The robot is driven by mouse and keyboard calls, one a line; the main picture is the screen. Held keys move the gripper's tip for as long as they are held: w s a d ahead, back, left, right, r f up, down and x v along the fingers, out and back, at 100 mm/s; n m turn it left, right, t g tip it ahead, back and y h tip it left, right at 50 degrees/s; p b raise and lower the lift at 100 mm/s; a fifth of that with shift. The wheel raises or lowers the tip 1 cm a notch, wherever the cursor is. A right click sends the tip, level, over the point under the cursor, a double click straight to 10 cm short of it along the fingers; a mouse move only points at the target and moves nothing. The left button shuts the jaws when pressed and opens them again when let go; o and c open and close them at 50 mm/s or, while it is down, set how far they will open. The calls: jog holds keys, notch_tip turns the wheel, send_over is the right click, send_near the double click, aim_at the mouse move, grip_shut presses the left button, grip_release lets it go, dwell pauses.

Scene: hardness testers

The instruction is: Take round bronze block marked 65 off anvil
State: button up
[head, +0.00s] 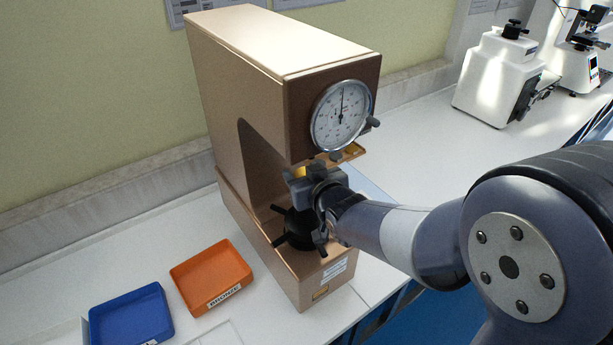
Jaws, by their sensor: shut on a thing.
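The copper-brown hardness tester (240,110) stands on the white bench with a round dial (341,115) on its front. My gripper (303,178) is in the gap under the tester's head, above the black spoked handwheel (298,228). It is shut on the round bronze block, which is mostly hidden by the gripper. A small yellow patch shows at the fingers; I cannot tell if it is the block. The anvil top is hidden, so I cannot tell whether the block touches it. The mark 65 is not readable.
An orange tray (240,271) labelled BRONZE and a blue tray (158,311) sit left of the tester; both look empty. White testers (492,78) stand at the back right. The tester's head is close above my gripper. The bench is clear behind the trays.

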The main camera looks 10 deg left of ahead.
jog(key=shift+r, duration=0.15)
notch_tip(320, 180, up, 4)
jog(key=shift+s+d+f+b, duration=0.1)
jog(key=shift+f+b, duration=0.15)
jog(key=shift+b, duration=0.15)
jog(key=s+d, duration=1.1)
jog(key=s, duration=0.3)
jog(key=shift+f+p, duration=0.15)
jog(key=shift+p, duration=0.3)
jog(key=shift+w, duration=0.15)
